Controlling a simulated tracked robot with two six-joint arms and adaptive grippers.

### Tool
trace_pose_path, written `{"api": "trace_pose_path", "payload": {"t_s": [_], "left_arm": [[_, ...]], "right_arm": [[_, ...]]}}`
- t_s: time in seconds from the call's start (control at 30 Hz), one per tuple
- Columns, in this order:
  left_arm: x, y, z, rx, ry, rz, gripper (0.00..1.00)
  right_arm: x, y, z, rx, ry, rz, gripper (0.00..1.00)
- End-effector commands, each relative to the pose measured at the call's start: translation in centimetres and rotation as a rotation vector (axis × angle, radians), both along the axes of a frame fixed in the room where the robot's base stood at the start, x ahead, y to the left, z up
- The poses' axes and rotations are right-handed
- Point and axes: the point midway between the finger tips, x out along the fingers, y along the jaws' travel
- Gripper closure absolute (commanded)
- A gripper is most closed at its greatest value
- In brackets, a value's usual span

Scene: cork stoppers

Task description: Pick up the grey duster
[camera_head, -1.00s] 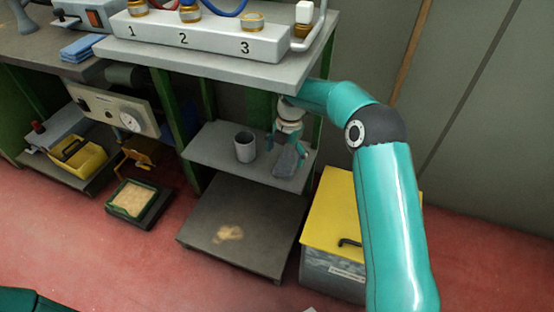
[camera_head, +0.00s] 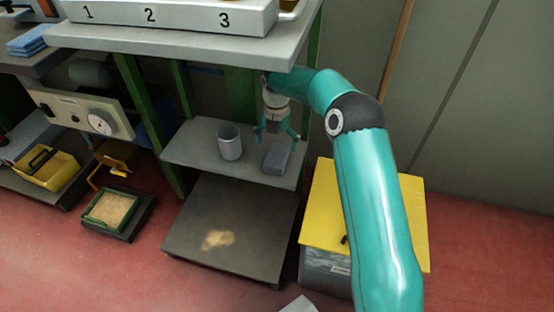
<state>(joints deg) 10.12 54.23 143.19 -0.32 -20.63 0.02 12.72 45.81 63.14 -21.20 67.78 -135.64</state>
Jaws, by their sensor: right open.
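The grey duster (camera_head: 276,158) is a small grey block on the right part of the middle shelf, under the bench top. My right gripper (camera_head: 277,134) points down just above it, with its teal fingers spread apart and nothing held between them. Whether a fingertip touches the duster is too small to tell. My left gripper is out of view.
A grey cup (camera_head: 229,142) stands on the same shelf, left of the duster. The bench top (camera_head: 190,45) overhangs the shelf (camera_head: 196,149). A yellow-lidded bin (camera_head: 327,212) stands to the right. A lower board (camera_head: 255,238) bears a tan patch.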

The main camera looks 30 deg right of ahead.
Motion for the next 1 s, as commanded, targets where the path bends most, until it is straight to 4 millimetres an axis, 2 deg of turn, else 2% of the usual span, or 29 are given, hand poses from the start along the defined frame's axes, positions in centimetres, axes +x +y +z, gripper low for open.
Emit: {"api": "trace_pose_path", "payload": {"t_s": [0.1,0.3,0.57,0.67,0.93,1.0], "left_arm": [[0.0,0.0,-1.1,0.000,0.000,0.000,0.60],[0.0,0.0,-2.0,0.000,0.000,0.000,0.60],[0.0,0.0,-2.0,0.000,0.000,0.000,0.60],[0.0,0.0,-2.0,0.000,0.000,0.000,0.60],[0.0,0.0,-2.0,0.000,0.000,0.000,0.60],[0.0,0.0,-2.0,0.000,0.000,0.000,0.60]], "right_arm": [[-0.1,0.0,-2.3,0.001,0.005,0.000,0.00],[-0.1,0.0,-4.9,0.001,0.002,-0.001,0.00],[-0.1,0.0,-5.1,0.001,0.002,-0.001,0.00],[-0.1,0.0,-5.1,0.001,0.002,-0.001,0.13],[-0.1,0.0,-5.1,0.001,0.002,-0.001,0.58],[-0.1,0.0,-5.1,0.001,0.002,-0.001,0.59]]}}
